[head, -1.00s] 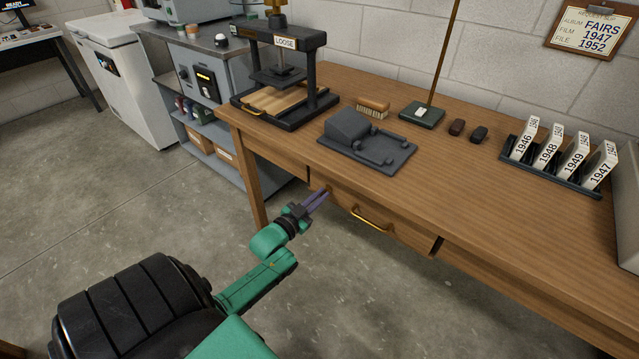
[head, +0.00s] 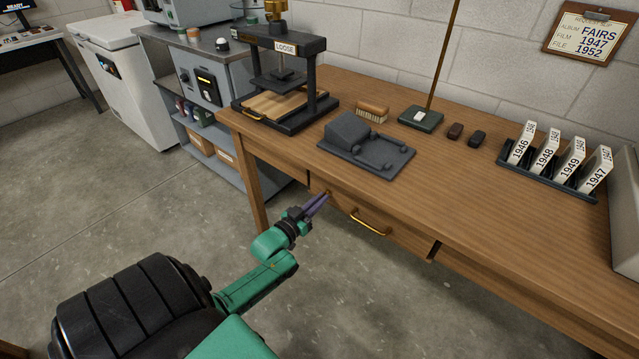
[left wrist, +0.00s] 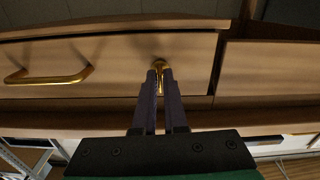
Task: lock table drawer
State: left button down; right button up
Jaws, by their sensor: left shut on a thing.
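The wooden table drawer (head: 401,235) is in the table's front and looks pushed in. Its brass handle (head: 370,222) shows in the head view and at the left of the left wrist view (left wrist: 48,76). A small brass key (left wrist: 160,66) sits at the drawer front, beside the handle. My left gripper (head: 325,195) reaches the drawer front left of the handle in the head view. Its purple fingers (left wrist: 160,78) are shut on the key's bow, which they partly hide. The keyhole is not clear. My right gripper is not in view.
The tabletop (head: 460,190) above holds a dark grey device (head: 365,145), a brush (head: 372,111), a press (head: 285,80) and a rack of year cards (head: 550,170). A grey shelf unit (head: 205,120) stands left of the table. The floor before the drawer is clear.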

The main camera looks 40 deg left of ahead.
pick_arm(q)
jog(key=c, duration=1)
grip_release()
jog(key=shift+c, duration=0.2)
jog(key=s+p, duration=0.1)
jog(key=s, duration=1.3)
jog(key=shift+s+d+p, duration=0.15)
jog(key=shift+s+p, duration=0.15)
jog(key=shift+p, duration=0.1)
jog(key=s+d+f+g+p, duration=0.3)
jog(key=s+f+g+p, duration=0.15)
jog(key=f, duration=0.45)
jog(key=s+d+f+g+p, duration=0.3)
jog(key=s+f+g, duration=0.25)
jog(key=f, duration=0.35)
jog(key=s+d+f+m+g+p, duration=0.1)
jog(key=s+d+f+g, duration=0.2)
jog(key=s, duration=0.4)
jog(key=s+d+f+m+g+p, duration=0.2)
jog(key=s+d+f+g, duration=0.1)
jog(key=s, duration=0.5)
jog(key=shift+d+f+m+g, duration=0.3)
jog(key=shift+f+g, duration=0.15)
jog(key=shift+g, duration=0.05)
